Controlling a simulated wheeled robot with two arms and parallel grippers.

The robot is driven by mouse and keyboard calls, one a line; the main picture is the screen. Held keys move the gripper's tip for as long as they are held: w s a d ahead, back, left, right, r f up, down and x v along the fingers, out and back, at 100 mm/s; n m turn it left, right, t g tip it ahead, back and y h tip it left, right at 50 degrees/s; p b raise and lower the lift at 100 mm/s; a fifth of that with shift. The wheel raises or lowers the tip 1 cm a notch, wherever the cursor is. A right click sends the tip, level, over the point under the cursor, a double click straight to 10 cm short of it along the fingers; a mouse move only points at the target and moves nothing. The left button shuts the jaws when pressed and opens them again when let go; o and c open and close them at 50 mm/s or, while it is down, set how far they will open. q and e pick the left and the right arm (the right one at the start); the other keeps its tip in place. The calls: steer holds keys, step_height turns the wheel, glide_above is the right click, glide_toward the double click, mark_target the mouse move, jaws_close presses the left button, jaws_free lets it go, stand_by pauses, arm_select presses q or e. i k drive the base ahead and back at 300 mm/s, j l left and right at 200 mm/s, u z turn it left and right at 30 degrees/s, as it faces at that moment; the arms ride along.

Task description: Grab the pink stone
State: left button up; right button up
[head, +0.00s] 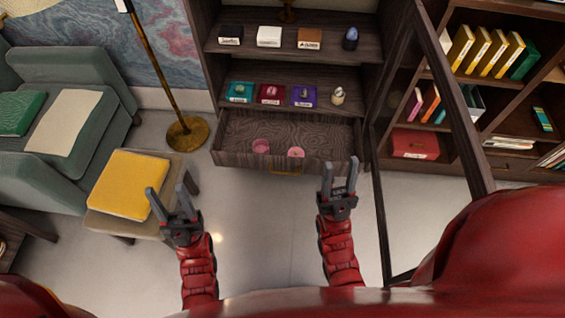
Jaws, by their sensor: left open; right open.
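Two small pink objects lie in the open wooden drawer (230,150) at the bottom of the cabinet: a left pink one (261,146) and a right pink one (296,152). They are too small to tell for sure which is a stone. My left gripper (167,194) is open and empty, to the left of and nearer than the drawer, in front of the stool. Neither gripper touches a pink object.
Shelves above the drawer hold boxes and small stones on coloured cards, such as a purple one (304,96). A glass door frame (455,95) stands open at right, near my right arm.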

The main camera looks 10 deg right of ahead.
mark_target(272, 91)
steer(key=i+j, duration=0.1)
steer(key=i, duration=0.65)
steer(key=i+j, duration=0.1)
steer(key=i, duration=0.6)
